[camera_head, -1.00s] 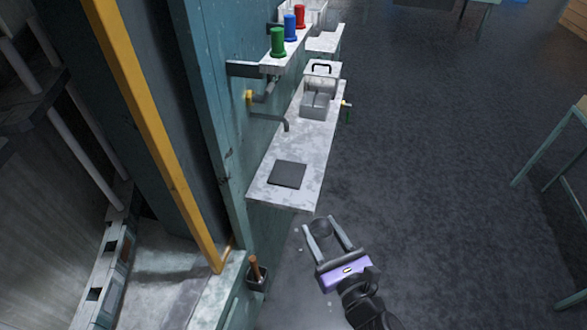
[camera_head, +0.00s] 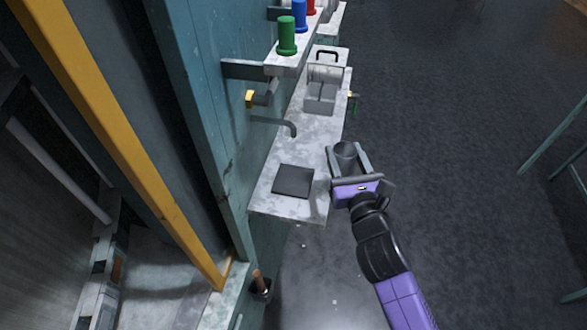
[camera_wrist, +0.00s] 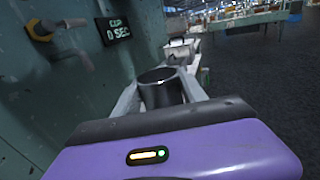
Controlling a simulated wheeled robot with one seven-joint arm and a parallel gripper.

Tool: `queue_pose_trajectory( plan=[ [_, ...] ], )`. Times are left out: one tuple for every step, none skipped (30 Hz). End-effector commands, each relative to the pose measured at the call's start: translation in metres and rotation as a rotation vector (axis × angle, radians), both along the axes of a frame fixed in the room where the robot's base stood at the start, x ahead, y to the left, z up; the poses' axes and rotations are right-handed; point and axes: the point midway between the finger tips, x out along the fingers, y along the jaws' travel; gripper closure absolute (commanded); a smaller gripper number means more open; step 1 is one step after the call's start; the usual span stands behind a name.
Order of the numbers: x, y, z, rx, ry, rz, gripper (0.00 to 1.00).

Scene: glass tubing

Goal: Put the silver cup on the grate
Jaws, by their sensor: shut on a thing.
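The silver cup (camera_head: 345,153) is a small grey metal cylinder with an open top. My gripper (camera_head: 349,158) is shut on it, with one finger on each side. The cup is held upright or nearly so, by the right edge of the narrow counter. The wrist view also shows the cup (camera_wrist: 160,88) between the fingers. The grate (camera_head: 293,181) looks like a dark square plate on the near end of the counter, left of my gripper. Its surface detail is too small to tell.
A bent grey spout (camera_head: 290,127) sticks out from the wall over the counter (camera_head: 310,123). A metal box with a black handle (camera_head: 322,90) stands farther back. A shelf holds green (camera_head: 286,36), blue and red cylinders. A display (camera_wrist: 114,28) reads "CUP 0 SEC".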

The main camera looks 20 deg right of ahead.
Motion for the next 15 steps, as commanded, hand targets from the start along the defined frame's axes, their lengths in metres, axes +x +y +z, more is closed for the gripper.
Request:
queue_pose_trajectory(
  plan=[
    [0.008,0.011,-0.002,0.001,-0.004,0.001,0.95],
    [0.013,0.017,-0.002,0.001,-0.003,0.002,0.95],
    [0.019,0.025,-0.002,0.001,-0.005,0.003,0.95],
    [0.023,0.031,-0.002,0.001,-0.005,0.002,0.95],
    [0.027,0.037,-0.001,0.000,-0.004,0.003,0.95],
    [0.033,0.045,-0.002,0.001,-0.004,0.003,0.95],
    [0.037,0.051,-0.001,0.000,-0.004,0.003,0.95],
    [0.041,0.057,-0.001,0.000,-0.004,0.004,0.95],
    [0.047,0.065,-0.001,0.000,-0.003,0.004,0.95],
    [0.051,0.070,-0.001,0.000,-0.004,0.004,0.95],
    [0.055,0.076,-0.001,0.000,-0.004,0.003,0.95],
    [0.060,0.083,0.000,0.000,-0.003,0.004,0.95],
    [0.063,0.088,0.000,0.000,-0.003,0.004,0.95],
    [0.067,0.092,0.000,0.000,-0.003,0.003,0.95],
    [0.070,0.097,0.000,-0.001,-0.003,0.002,0.95]
  ],
)
